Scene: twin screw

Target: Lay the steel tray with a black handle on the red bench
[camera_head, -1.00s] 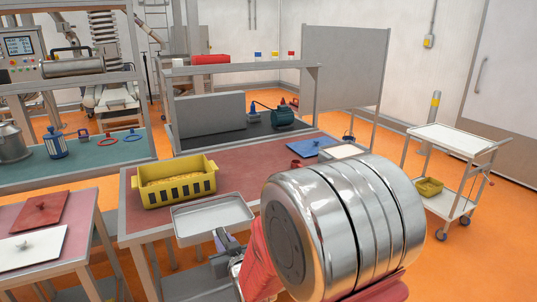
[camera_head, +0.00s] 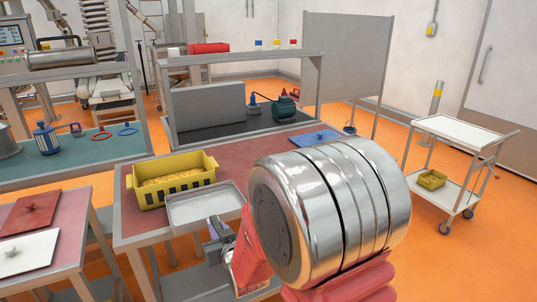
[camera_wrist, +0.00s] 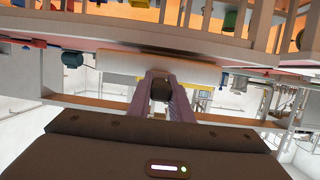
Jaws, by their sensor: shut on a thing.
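The steel tray (camera_head: 205,205) is a shallow grey rectangle, roughly level, over the front edge of the red bench (camera_head: 255,166) in the head view. My gripper (camera_head: 216,229) is shut on its black handle at the near side. In the wrist view my fingers (camera_wrist: 160,82) close around the dark handle (camera_wrist: 160,91), with the pale tray (camera_wrist: 110,65) beyond. I cannot tell whether the tray touches the bench top. My large steel arm link hides the right part of the bench.
A yellow crate (camera_head: 172,180) stands on the bench just behind and left of the tray. A blue plate (camera_head: 314,138) lies at the back right. A side table with a red plate (camera_head: 30,213) and a white plate (camera_head: 28,252) stands left. A white trolley (camera_head: 455,134) is right.

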